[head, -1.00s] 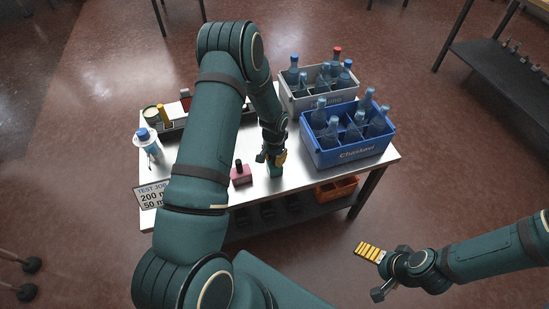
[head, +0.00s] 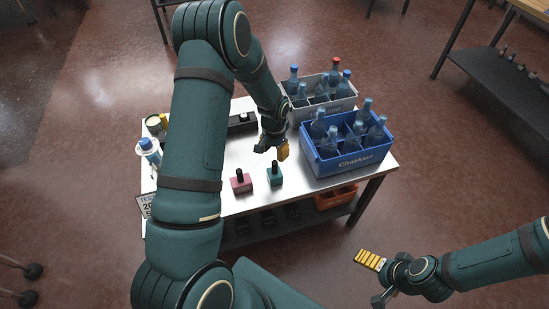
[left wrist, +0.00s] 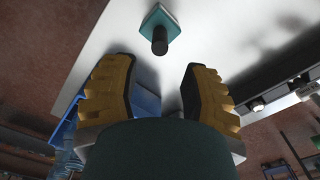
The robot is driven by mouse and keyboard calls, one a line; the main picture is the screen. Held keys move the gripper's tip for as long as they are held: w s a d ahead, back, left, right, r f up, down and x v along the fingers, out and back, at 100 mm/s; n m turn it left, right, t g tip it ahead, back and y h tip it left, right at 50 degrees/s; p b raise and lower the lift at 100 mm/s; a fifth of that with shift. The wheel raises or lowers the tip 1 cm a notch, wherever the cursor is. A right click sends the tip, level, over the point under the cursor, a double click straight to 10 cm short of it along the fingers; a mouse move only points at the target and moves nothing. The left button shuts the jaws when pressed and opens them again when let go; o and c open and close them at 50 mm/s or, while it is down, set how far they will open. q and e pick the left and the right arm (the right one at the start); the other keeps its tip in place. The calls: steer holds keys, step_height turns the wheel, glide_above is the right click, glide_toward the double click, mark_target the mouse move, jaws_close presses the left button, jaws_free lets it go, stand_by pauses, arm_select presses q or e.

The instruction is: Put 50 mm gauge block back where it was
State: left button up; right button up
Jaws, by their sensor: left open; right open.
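A teal block with a black knob (head: 275,179) stands upright on the white table near its front edge. It also shows beyond my fingertips in the left wrist view (left wrist: 158,22). A pink block with a black knob (head: 241,184) stands just left of it. I cannot read which one is the 50 mm gauge block. My left gripper (head: 272,149) is open and empty, above and behind the teal block, apart from it. My right gripper (head: 378,280) is open and empty, off the table at the lower right.
A dark rack (head: 242,123) lies at the back, partly hidden by my left arm. A blue crate (head: 348,160) and a grey crate (head: 345,106) of bottles fill the right side. A blue-capped bottle (head: 148,150) and a partly hidden sign (head: 147,207) are at the left edge.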

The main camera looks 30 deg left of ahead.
arm_select(q)
step_height(320, 180, up, 2)
steer(key=shift+r, duration=0.1)
steer(key=shift+s+d, duration=0.15)
steer(key=shift+d, duration=0.1)
steer(key=s+d+f+n+h, duration=0.1)
steer(key=s+d+f+h, duration=0.1)
steer(key=s+d, duration=0.6)
steer(key=s+d+f+n+t+h, duration=0.1)
steer(key=s+d+f+n+h, duration=0.1)
steer(key=s+d, duration=0.7)
steer(key=d+f, duration=0.1)
steer(key=d, duration=0.3)
steer(key=shift+s+d+f, duration=0.25)
steer(key=shift+d+f, duration=0.1)
steer(key=shift+f, duration=0.05)
